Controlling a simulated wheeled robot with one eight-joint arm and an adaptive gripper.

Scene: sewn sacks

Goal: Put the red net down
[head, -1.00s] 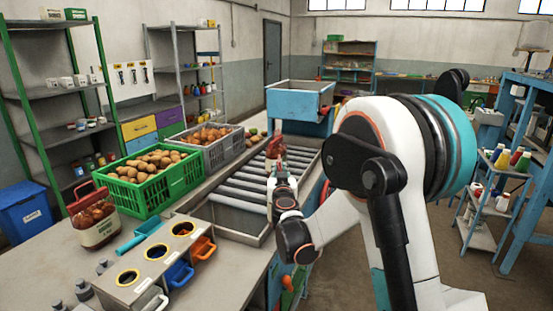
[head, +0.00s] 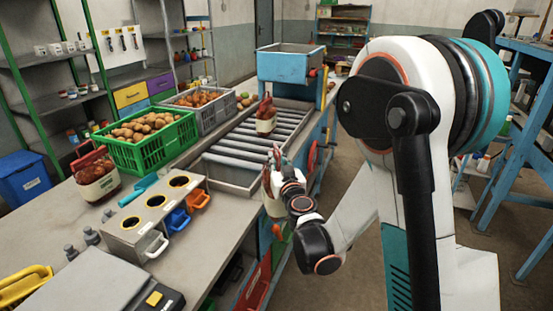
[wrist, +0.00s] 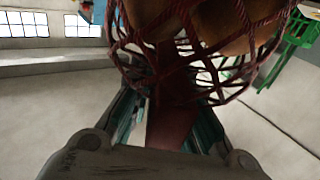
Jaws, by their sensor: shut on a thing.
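My gripper (head: 273,160) is shut on a red net (head: 267,183), at the near right edge of the roller conveyor in the head view. The net is partly hidden behind my gripper, and its pale label (head: 275,207) shows below. In the wrist view the red mesh (wrist: 165,60) with brown contents fills the top middle, between my fingers. Whether the net touches anything below cannot be told. A similar red net with a pale band (head: 266,124) stands on the far part of the conveyor, and another (head: 97,185) stands on the left of the bench.
The roller conveyor (head: 246,143) is largely bare. A green crate (head: 150,153) of potatoes and a grey crate (head: 213,117) stand to its left. A blue bin (head: 283,68) stands at its far end. A holder with cups (head: 130,228) and a scale (head: 95,283) stand in front.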

